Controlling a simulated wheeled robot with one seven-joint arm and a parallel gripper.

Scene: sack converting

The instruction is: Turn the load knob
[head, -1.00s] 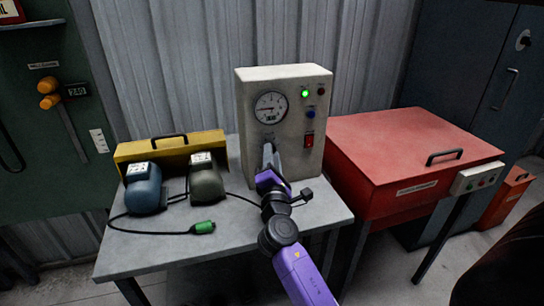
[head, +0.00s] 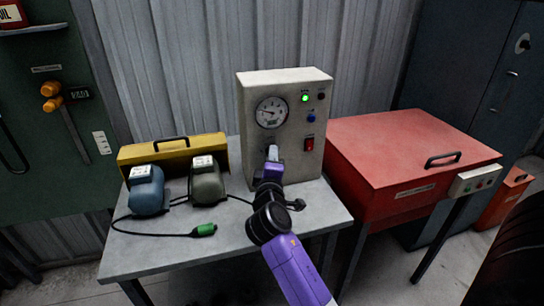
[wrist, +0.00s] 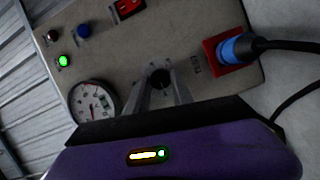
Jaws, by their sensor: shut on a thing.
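The load knob (wrist: 160,77) is a small dark round knob on the front of the beige control box (head: 314,95). In the wrist view it sits between the two grey fingers of my gripper (wrist: 161,84), which are shut on it. In the head view my gripper (head: 272,153) reaches the lower front of the box and hides the knob. The round dial gauge (head: 271,112) is above it, and also shows in the wrist view (wrist: 93,103). A green lamp (head: 305,98) is lit.
A blue plug (wrist: 237,48) with a black cable sits in a red socket near the knob. Blue (head: 146,190) and dark green (head: 206,181) motor-like units stand on the grey table (head: 150,250), before a yellow case (head: 140,153). A red cabinet (head: 410,150) stands right.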

